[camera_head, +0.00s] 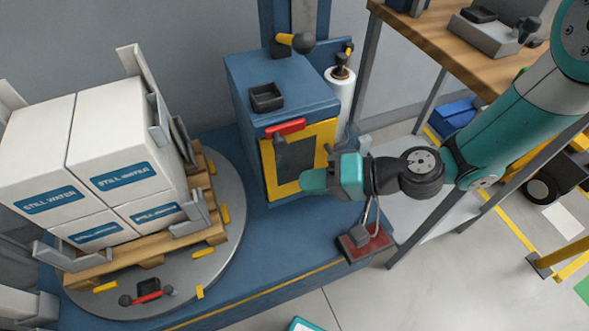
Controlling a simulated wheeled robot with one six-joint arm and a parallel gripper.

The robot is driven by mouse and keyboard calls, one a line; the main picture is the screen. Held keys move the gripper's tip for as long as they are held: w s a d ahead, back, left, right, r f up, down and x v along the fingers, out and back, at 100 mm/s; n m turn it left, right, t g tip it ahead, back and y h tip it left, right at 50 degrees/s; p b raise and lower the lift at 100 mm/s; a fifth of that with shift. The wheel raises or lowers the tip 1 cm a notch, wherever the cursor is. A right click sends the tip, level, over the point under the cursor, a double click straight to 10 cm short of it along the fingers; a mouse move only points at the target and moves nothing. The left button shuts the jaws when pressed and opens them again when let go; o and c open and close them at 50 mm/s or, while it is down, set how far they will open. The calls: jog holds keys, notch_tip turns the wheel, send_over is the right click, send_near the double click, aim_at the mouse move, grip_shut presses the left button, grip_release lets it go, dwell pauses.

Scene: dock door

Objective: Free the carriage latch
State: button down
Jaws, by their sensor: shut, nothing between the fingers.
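A blue wrapping machine cabinet (240,95) stands at the centre, with a column (302,18) behind it. A yellow lever with a dark knob (291,42) sits at the column, above the cabinet. A smaller yellow part with a black knob (346,56) sits over the white film roll (341,92). I cannot tell which of these is the carriage latch. My gripper (307,184) is shut and empty, in front of the lower right of the cabinet's yellow-framed dark panel (266,165). I cannot tell whether it touches the panel. A red handle (285,128) sits above the panel.
White "STILL WATER" boxes (100,120) stand on a wooden pallet (150,250) on the round turntable (190,285). A wood-topped bench (430,45) stands at the right. A red-based pedal (365,243) lies on the blue platform.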

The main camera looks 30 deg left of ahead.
jog(key=d, duration=0.1)
jog(key=w+d+f, duration=0.1)
jog(key=d, duration=0.1)
jog(key=d+f, duration=0.1)
jog(key=d, duration=0.1)
jog(key=shift+w+d+f, duration=0.1)
jog(key=shift+w+f, duration=0.05)
jog(key=shift+w, duration=0.05)
jog(key=d+r+n+h, duration=0.35)
jog(key=d+r, duration=0.35)
jog(key=r, duration=0.7)
jog(key=s+d+r+m+t+h, duration=0.1)
jog(key=s+d+r+t+h, duration=0.2)
jog(key=d, duration=0.4)
jog(key=s+d+r+m+t+h, duration=0.1)
jog(key=s+d+r+m+h, duration=0.1)
jog(key=s+d+r, duration=0.4)
notch_tip(320, 180, up, 17)
jog(key=d+p, duration=0.1)
jog(key=p, duration=1.6)
jog(key=shift+w+d, duration=0.15)
jog(key=shift+w, duration=0.25)
jog(key=shift+h, duration=0.25)
